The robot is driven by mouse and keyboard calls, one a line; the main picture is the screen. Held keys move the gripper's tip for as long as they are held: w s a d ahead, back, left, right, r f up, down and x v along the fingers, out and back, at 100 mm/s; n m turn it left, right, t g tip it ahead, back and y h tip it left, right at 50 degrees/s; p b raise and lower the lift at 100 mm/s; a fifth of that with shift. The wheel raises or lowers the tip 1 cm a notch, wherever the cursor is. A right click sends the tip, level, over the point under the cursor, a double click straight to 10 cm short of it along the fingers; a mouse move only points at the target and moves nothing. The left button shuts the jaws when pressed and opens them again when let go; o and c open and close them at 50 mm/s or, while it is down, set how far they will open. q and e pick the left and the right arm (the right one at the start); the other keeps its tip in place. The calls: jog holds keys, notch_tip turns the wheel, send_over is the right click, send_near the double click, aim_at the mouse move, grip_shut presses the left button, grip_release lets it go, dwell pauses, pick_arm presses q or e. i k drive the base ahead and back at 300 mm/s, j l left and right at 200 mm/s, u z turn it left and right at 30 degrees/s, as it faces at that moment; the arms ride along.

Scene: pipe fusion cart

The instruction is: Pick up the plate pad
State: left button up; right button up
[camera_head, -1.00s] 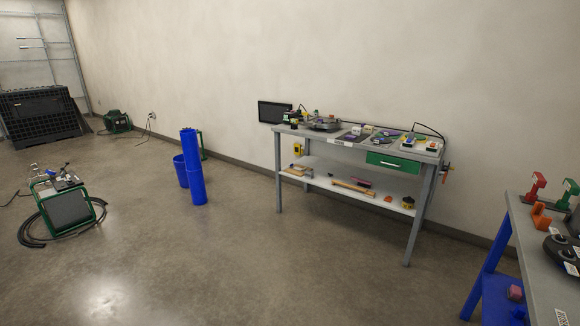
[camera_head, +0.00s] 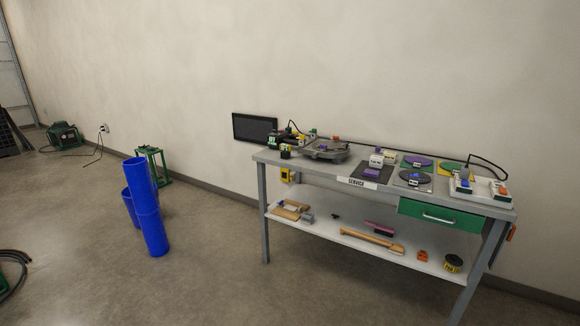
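No item can be singled out for certain as the plate pad. Candidates lie on the grey service bench (camera_head: 285,161). A small purple block (camera_head: 371,174) lies on a dark mat in front of white boxes (camera_head: 377,160). A purple disc (camera_head: 418,161) and a grey disc with a blue piece (camera_head: 414,177) lie on square mats to its right. A round grey metal device (camera_head: 325,150) with a purple piece sits at the left of the top. Details are too small to read. Neither of my grippers is in view.
Below the top are a green drawer (camera_head: 440,213) and a lower shelf (camera_head: 340,239) with tools. A power strip (camera_head: 480,188) is at the bench's right end. Blue pipes (camera_head: 150,220) stand to the left. The floor (camera_head: 200,285) in front looks clear.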

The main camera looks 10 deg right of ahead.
aim_at(376, 161)
jog(key=i+j+z, duration=0.15)
jog(key=i+z, duration=0.3)
jog(key=i+j+z, duration=0.25)
jog(key=i+z, duration=0.25)
jog(key=i+j+z, duration=0.25)
jog(key=j+z, duration=0.2)
jog(key=i+j+z, duration=0.25)
jog(key=j+z, duration=0.25)
